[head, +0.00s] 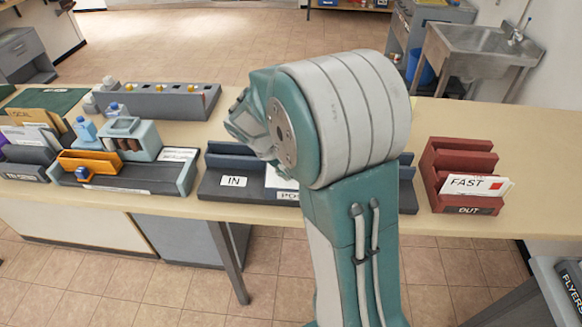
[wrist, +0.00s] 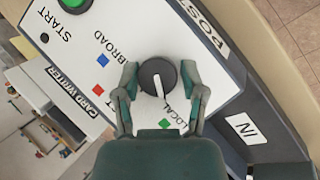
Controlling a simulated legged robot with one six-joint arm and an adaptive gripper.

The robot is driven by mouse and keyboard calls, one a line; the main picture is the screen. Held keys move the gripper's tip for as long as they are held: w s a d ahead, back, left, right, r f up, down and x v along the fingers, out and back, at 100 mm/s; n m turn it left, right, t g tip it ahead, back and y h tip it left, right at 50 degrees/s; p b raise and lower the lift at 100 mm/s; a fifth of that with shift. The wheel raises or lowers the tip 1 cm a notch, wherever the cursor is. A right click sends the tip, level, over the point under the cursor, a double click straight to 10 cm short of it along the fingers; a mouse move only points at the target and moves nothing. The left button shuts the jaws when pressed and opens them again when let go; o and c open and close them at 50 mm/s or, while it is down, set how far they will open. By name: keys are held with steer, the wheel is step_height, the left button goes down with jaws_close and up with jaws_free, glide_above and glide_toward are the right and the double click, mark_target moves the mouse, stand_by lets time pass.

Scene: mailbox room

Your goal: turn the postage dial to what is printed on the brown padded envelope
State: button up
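The postage dial (wrist: 157,77) is a round black knob on a white panel (wrist: 90,30). Its white pointer points down the picture, roughly toward the green diamond (wrist: 165,123) beside LOCAL. A red and a blue mark sit to its left, near letters reading BROAD. My gripper (wrist: 159,72) has one finger on each side of the knob, open; contact is not clear. In the head view my arm hides the gripper and dial. A brown envelope (head: 40,117) stands in the rack at the far left; its partly visible print reads OCAL.
A dark IN tray (head: 234,182) stands left of my arm. A red OUT rack (head: 469,210) holds a white FAST envelope (head: 475,185) at right. A grey block with an orange piece (head: 89,162) and a grey unit (head: 160,101) stand at left. A START button (wrist: 75,4) is on the panel.

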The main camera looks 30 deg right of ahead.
steer(key=shift+o, duration=0.9)
steer(key=v, duration=1.2)
steer(key=shift+w, duration=0.1)
steer(key=s+a+r+t+y, duration=0.1)
steer(key=s+a+t+y, duration=0.2)
steer(key=s, duration=0.7)
steer(key=s+a+r+m+t+y, duration=0.1)
steer(key=s+a+r+t+y, duration=0.1)
steer(key=s, duration=0.8)
steer(key=shift+a+t+y, duration=0.5)
steer(key=shift+a+t, duration=0.2)
steer(key=shift+t, duration=0.1)
